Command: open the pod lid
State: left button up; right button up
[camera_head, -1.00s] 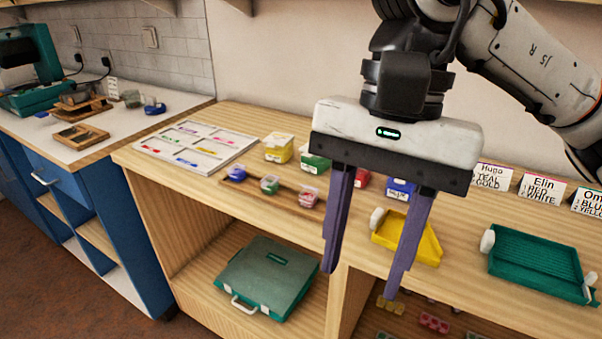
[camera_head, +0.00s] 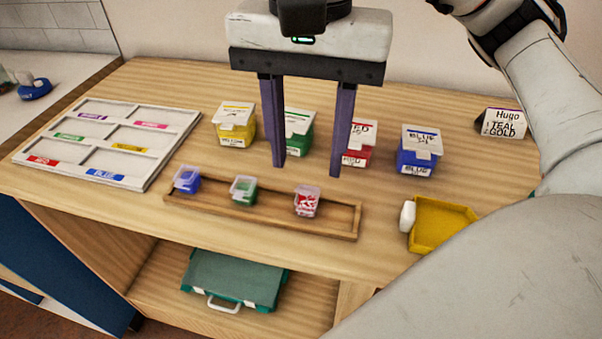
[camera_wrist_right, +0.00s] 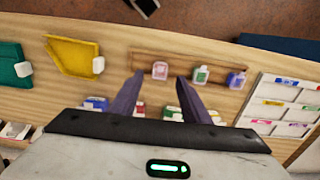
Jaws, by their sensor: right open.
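Three small pods with clear lids sit in a row in a long wooden tray (camera_head: 335,228): a blue pod (camera_head: 187,180), a green pod (camera_head: 244,190) and a red pod (camera_head: 306,201). Their lids look shut, though they are small in the picture. My right gripper (camera_head: 307,168) is open and empty, pointing down over the table behind the tray, nearest the red pod. In the right wrist view the red pod (camera_wrist_right: 160,70) shows just past the open fingertips. My left gripper is not in view.
Boxes stand behind the tray: yellow (camera_head: 234,126), green (camera_head: 299,132), red (camera_head: 357,152) and blue (camera_head: 418,152). The green and red ones are partly hidden by my fingers. A sorting tray (camera_head: 154,175) lies left, a yellow scoop-like tray (camera_head: 440,222) right. A teal case (camera_head: 236,277) sits below.

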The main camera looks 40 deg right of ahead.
aim_at(306, 191)
notch_tip(306, 191, down, 6)
jog(key=shift+w+b, duration=0.1)
jog(key=shift+b, duration=0.35)
grip_shut()
